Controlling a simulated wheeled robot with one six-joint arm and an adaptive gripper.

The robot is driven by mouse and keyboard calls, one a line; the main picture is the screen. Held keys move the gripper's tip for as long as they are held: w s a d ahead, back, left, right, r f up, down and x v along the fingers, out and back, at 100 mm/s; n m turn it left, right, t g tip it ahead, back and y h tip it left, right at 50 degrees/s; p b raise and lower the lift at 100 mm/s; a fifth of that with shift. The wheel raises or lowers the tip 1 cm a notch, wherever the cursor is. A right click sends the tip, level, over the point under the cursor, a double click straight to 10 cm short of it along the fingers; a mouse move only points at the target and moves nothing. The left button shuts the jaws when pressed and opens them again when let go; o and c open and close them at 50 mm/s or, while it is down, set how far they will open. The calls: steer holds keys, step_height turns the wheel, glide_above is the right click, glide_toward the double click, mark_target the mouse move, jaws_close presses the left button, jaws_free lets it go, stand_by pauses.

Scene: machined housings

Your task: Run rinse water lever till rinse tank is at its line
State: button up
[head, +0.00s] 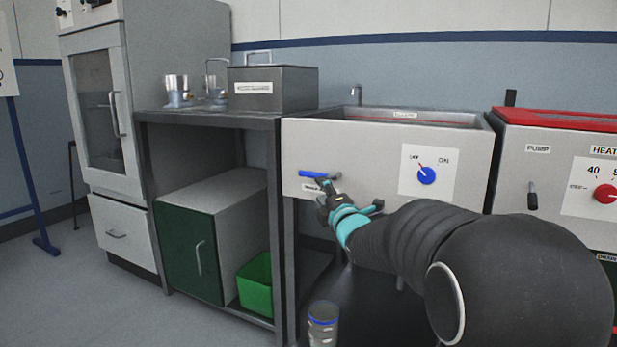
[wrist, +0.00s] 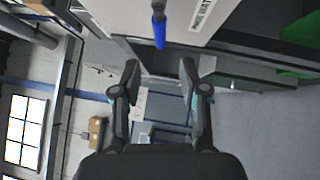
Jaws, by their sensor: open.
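The rinse tank (head: 370,148) is a light grey basin with a tap (head: 356,93) at its back edge and a dial with a blue knob on its front. A blue lever (head: 316,174) sits low on the tank's front left, pointing sideways. In the wrist view the blue lever (wrist: 159,30) hangs just beyond my fingertips, beside a printed label. My gripper (head: 326,199) is just below and right of the lever; in the wrist view my gripper (wrist: 158,75) is open with nothing between the fingers. The water level and its line are hidden inside the tank.
A red-topped heated tank (head: 560,118) stands at the right. A clear container (head: 323,325) stands low in front.

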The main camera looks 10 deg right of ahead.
mark_target(311, 176)
steer(key=x, duration=1.1)
steer(key=shift+p, duration=0.35)
jaws_close()
